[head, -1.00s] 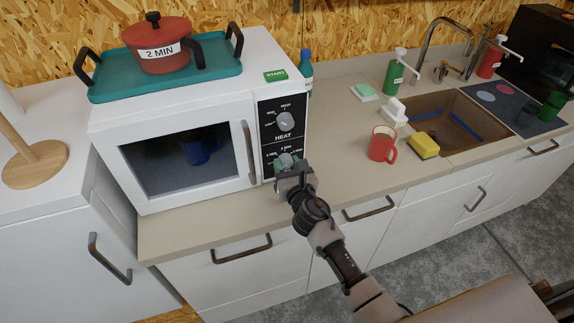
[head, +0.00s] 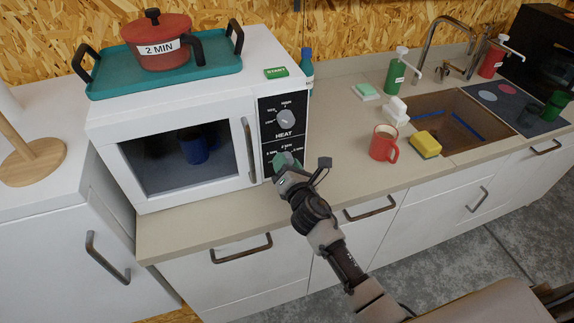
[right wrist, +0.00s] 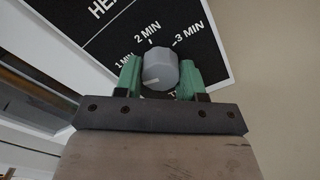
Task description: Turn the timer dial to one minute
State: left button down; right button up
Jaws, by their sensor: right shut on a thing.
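The timer dial (right wrist: 160,66) is a grey knob on the black control panel (head: 269,105) of the white microwave (head: 220,102). My right gripper (right wrist: 160,78) has its green fingers on both sides of the dial and is shut on it. In the right wrist view the 1 MIN, 2 MIN and 3 MIN labels show around the dial. A pale mark shows on the lower left of its face; I cannot tell its exact setting. In the head view the right gripper (head: 286,163) mostly hides the dial. My left gripper is not in view.
The HEAT knob (head: 286,118) is just above. A green START button (head: 276,72) and a teal tray (head: 180,80) with a red pot (head: 163,48) labelled 2 MIN are on top. A blue mug (head: 193,146) is inside the microwave. A red mug (head: 383,146) stands to the right.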

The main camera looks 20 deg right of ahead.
jog(key=m, duration=0.4)
jog(key=shift+m+b, duration=0.3)
jog(key=shift+m, duration=0.1)
dwell(0.5)
jog(key=o, duration=0.9)
jog(key=shift+s+d+b, duration=0.15)
jog(key=shift+s+b, duration=0.7)
jog(key=shift+s, duration=4.6)
